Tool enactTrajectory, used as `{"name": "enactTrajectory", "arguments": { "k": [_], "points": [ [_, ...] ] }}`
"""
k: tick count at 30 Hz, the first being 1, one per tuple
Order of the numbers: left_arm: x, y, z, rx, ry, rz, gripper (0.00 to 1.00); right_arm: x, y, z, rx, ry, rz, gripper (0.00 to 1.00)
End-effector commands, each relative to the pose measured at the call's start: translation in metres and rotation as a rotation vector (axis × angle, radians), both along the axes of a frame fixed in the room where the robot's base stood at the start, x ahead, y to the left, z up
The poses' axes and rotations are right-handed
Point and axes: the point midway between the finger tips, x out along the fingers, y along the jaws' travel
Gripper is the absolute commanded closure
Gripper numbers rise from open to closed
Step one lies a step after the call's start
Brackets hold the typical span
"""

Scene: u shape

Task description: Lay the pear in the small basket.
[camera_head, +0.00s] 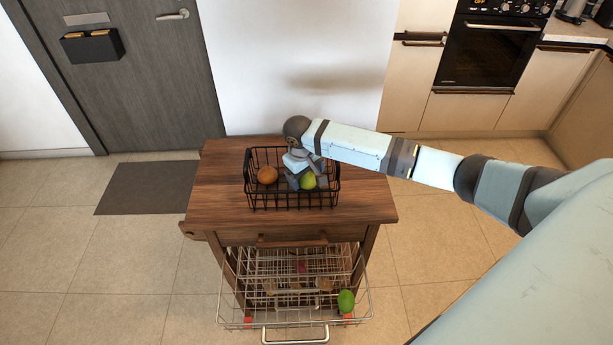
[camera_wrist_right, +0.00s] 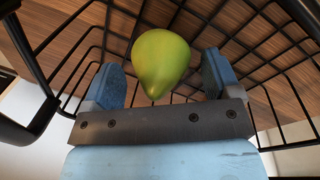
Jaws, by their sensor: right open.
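The small basket (camera_head: 262,199) is a black wire basket on the wooden cart top. The green pear (camera_head: 308,181) lies inside it on the right side, and it also shows in the right wrist view (camera_wrist_right: 161,60). My right gripper (camera_head: 300,181) reaches down into the basket beside the pear. In the right wrist view its blue-padded fingers (camera_wrist_right: 160,80) are apart, with the pear between or just beyond them; I cannot tell whether they touch it. An orange fruit (camera_head: 267,175) lies in the basket on the left. My left gripper is not in view.
The wooden cart (camera_head: 215,210) has bare top on both sides of the basket. Below, a pulled-out wire drawer (camera_head: 228,318) holds a green fruit (camera_head: 346,301) and other small items. A dark mat (camera_head: 145,188) lies on the floor at left.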

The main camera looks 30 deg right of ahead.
Motion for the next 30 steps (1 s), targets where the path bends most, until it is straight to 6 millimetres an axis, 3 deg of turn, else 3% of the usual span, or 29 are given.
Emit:
{"name": "enactTrajectory", "arguments": {
  "k": [9,15,21,30],
  "points": [
    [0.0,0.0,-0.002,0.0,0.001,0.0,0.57,0.0,0.009,0.067,0.001,-0.005,0.002,0.17],
    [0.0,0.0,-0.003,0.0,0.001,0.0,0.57,0.0,0.013,0.099,0.001,-0.002,0.001,0.17],
    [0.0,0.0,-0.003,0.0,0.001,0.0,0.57,-0.001,0.015,0.11,0.0,-0.001,0.001,0.17],
    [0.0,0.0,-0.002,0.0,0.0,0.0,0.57,-0.001,0.015,0.11,0.001,0.0,0.0,0.17]
  ]
}}
